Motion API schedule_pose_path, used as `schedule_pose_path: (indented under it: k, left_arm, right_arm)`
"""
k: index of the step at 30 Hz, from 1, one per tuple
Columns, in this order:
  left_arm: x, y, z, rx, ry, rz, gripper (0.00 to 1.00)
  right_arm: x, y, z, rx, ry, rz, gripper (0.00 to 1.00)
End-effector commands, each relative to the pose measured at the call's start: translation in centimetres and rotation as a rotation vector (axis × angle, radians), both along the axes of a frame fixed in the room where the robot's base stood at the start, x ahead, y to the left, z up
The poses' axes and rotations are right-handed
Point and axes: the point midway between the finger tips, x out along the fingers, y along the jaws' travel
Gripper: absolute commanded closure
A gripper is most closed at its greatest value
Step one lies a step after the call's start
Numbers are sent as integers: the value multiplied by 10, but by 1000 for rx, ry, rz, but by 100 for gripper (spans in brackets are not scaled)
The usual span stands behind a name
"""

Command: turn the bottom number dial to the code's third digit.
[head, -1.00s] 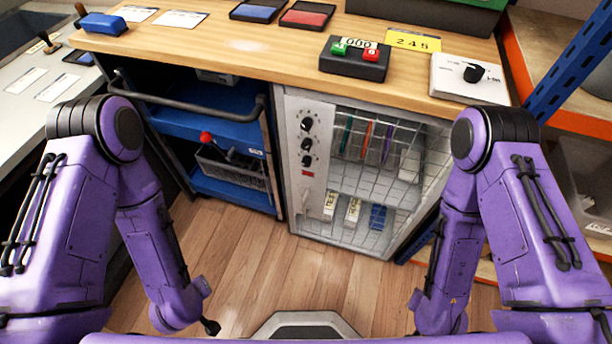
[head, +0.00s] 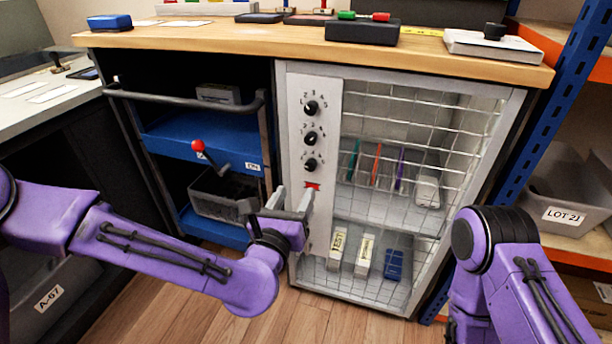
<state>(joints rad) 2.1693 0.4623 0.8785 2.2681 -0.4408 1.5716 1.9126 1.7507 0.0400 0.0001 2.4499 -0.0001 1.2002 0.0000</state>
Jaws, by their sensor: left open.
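The bottom number dial (head: 310,164) is a black knob on the pale panel (head: 321,225) of the wire-fronted cabinet. The middle dial (head: 310,138) and top dial (head: 311,108) sit above it, with small numbers around them. A red mark (head: 312,186) is just below the bottom dial. My left gripper (head: 291,196) is open, its fingers pointing up, low and left of the bottom dial; I cannot tell whether it touches the panel. The yellow code card (head: 422,32) is seen nearly edge-on and its digits are unreadable now. My right gripper is out of view.
The wire door (head: 410,145) covers shelves with coloured upright items and small boxes. A blue cart (head: 183,143) with a handle (head: 185,107) and a red-knobbed lever (head: 198,146) stands left. A black button box (head: 362,32) and a white dial box (head: 492,45) sit on the wooden top.

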Motion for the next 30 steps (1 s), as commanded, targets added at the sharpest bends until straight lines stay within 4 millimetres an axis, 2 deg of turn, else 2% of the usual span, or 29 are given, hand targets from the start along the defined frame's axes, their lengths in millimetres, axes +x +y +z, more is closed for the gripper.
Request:
schedule_pose_path:
  k: [6, 12, 16, 23, 28, 30]
  left_arm:
    - [47, -14, -3, 4, -1, 2, 46]
    - [80, -22, -2, 6, 1, 4, 46]
    - [89, -24, -2, 6, 1, 4, 46]
    - [90, -25, -2, 6, 2, 2, 46]
    - [90, -25, -2, 6, 2, 2, 98]
    - [90, -25, -2, 7, 2, 3, 100]
  right_arm:
    - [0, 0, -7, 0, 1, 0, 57]
    - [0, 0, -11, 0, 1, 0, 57]
    - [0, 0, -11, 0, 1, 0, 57]
    - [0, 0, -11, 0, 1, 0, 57]
    - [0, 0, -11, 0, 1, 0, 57]
    - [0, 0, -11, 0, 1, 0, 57]
